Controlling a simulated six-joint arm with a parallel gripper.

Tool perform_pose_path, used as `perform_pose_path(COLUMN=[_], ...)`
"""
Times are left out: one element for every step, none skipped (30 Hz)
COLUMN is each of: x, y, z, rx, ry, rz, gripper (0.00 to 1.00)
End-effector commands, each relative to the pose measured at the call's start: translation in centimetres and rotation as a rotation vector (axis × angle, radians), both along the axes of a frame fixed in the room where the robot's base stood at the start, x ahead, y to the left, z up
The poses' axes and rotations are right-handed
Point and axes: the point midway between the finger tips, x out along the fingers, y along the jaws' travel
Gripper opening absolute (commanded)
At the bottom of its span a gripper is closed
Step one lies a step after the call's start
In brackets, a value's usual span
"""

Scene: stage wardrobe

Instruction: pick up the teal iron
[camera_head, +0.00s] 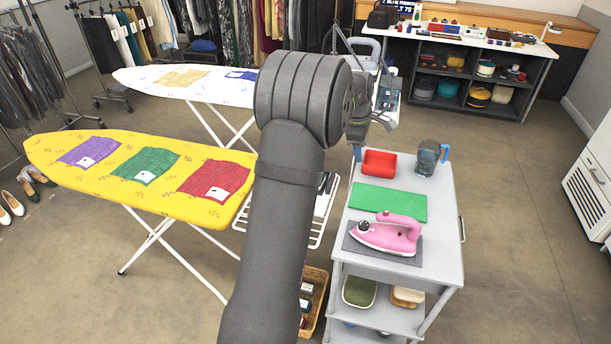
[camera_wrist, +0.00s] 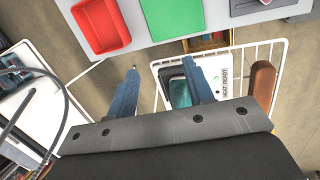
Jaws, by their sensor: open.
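A teal surface, likely the teal iron (camera_wrist: 180,94), shows in the wrist view on a white wire rest, partly hidden behind my right finger. Its full shape cannot be made out. My gripper (camera_wrist: 160,64) is open, its two blue-grey fingers apart with nothing held between them. The teal thing lies beyond the right finger. In the head view my arm covers much of the wire rest, and no teal iron can be made out there.
A grey trolley (camera_head: 437,273) holds a pink iron (camera_head: 392,234), green mat (camera_head: 388,201), red tray (camera_head: 379,163) and clear jug (camera_head: 428,158). A yellow ironing board (camera_head: 120,190) stands left. In the wrist view, a brown handle (camera_wrist: 262,82) is at the rest's right.

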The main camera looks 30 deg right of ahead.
Motion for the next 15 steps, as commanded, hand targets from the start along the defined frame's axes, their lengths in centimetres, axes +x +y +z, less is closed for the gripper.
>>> perform_pose_path(x=[1.4, 2.0, 2.8, 3.3, 3.8, 4.3, 4.6, 4.9, 5.2, 5.3, 5.4, 5.6, 5.6, 5.7, 5.8], y=[2.7, 4.1, 5.9, 7.2, 8.5, 10.1, 11.2, 12.2, 13.5, 14.2, 15.0, 15.7, 16.1, 16.4, 16.7], z=[1.0, 1.4, 1.9, 2.3, 2.7, 3.1, 3.4, 3.6, 3.8, 4.1, 4.1, 4.3, 4.4, 4.4, 4.4], rx=[-0.043, -0.066, -0.095, -0.114, -0.132, -0.151, -0.164, -0.173, -0.184, -0.191, -0.194, -0.200, -0.203, -0.206, -0.207], ry=[-0.031, -0.053, -0.083, -0.107, -0.131, -0.163, -0.186, -0.208, -0.233, -0.251, -0.265, -0.282, -0.292, -0.301, -0.307], rz=[0.007, 0.005, 0.004, 0.005, 0.007, 0.008, 0.010, 0.012, 0.015, 0.017, 0.019, 0.020, 0.021, 0.022, 0.023], gripper=[0.47, 0.47, 0.47, 0.47, 0.47, 0.47, 0.47, 0.47, 0.47, 0.47, 0.47, 0.47, 0.47, 0.47, 0.47])
